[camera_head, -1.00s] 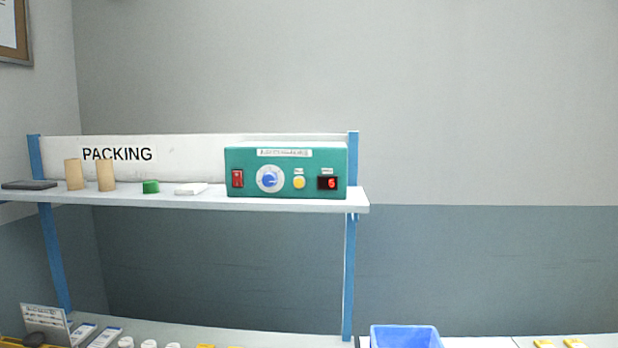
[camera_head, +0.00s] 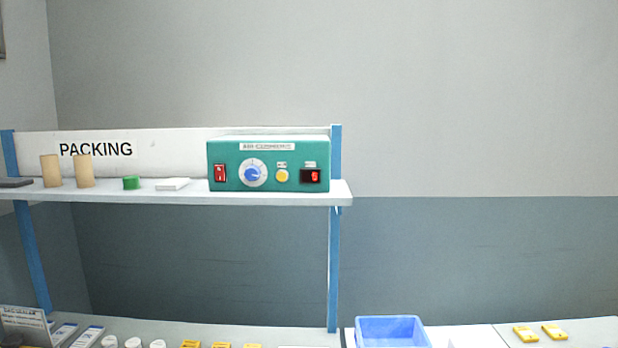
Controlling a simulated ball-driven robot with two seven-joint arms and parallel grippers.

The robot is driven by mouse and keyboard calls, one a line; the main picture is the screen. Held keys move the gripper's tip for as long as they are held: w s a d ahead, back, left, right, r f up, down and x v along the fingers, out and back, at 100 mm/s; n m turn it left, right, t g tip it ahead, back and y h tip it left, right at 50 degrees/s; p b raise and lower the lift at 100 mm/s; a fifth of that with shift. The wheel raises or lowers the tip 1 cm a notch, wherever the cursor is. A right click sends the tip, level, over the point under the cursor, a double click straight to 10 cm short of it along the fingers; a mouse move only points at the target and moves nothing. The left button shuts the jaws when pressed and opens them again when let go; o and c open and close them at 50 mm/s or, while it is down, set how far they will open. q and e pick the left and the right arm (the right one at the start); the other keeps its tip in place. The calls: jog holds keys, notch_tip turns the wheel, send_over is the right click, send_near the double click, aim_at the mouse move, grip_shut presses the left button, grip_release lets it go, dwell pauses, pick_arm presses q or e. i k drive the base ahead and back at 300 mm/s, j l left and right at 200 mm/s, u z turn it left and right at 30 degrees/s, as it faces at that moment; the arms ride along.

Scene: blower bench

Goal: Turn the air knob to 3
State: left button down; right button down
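The air knob (camera_head: 252,173) is a blue dial on a white round scale, on the front of a green control box (camera_head: 229,152). The numbers on the scale are too small to read. A red switch (camera_head: 220,173) is left of the knob. The box stands at the right end of a white shelf. Neither of my grippers is in view.
The white shelf (camera_head: 180,197) also holds two tan cylinders (camera_head: 84,171), a green roll (camera_head: 131,182) and a white stack (camera_head: 172,184). Blue posts (camera_head: 334,270) carry it. Below, the bench holds a blue bin (camera_head: 390,331) and several small items. The wall space at right is clear.

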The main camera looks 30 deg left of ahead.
aim_at(252, 173)
jog(key=u, duration=1.3)
